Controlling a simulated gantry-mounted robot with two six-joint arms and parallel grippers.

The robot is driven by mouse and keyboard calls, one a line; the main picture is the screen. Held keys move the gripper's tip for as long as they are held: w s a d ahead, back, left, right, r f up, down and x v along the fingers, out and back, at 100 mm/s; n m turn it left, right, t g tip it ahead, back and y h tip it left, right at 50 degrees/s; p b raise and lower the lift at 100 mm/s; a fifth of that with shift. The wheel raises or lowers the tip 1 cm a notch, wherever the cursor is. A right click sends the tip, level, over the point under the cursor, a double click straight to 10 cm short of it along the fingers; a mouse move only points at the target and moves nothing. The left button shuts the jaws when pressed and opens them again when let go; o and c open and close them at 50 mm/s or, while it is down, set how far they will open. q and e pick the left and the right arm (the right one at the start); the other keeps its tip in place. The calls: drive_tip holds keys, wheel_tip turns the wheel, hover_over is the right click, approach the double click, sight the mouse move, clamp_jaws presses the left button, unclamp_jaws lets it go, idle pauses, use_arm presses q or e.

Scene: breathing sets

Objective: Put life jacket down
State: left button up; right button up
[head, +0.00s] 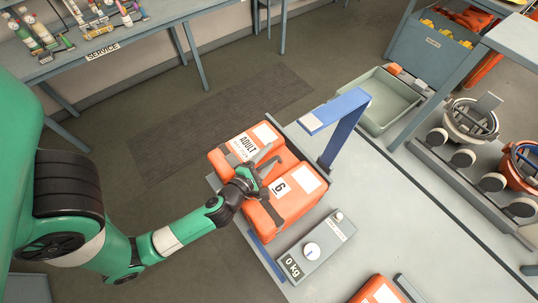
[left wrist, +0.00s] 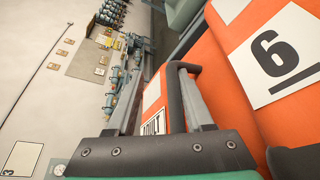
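An orange life jacket (head: 295,203) has two thick halves, dark straps and white labels reading "ADULT" and "6". My left gripper (head: 268,163) reaches over its middle and appears shut on a dark strap there; the exact grip is partly hidden. The jacket is over the left end of the table, above a scale with a blue frame (head: 340,130). The scale's box (head: 312,252) reads 0 kg. In the left wrist view, the jacket (left wrist: 205,65) fills the right side, and its "ADULT" label shows between the fingers. My right gripper is not in view.
A second orange item (head: 378,291) lies at the table's front edge. A green-grey tray (head: 382,100) stands behind the blue post. Round metal sets (head: 470,120) are on a rack at right. A service bench (head: 100,45) is at back left. The table's (head: 420,240) middle is clear.

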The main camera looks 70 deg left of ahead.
use_arm(q)
drive_tip(key=shift+r, duration=0.1)
drive_tip(key=shift+r, duration=0.65)
drive_tip(key=v, duration=0.9)
drive_tip(key=shift+s+d+b, duration=0.2)
drive_tip(key=shift+d+b, duration=0.05)
drive_tip(key=shift+b, duration=0.1)
drive_tip(key=shift+s+d+r, duration=0.1)
drive_tip(key=shift+s+d, duration=0.35)
drive_tip(key=shift+s, duration=0.1)
drive_tip(key=shift+s+d+r, duration=0.15)
drive_tip(key=shift+s, duration=0.3)
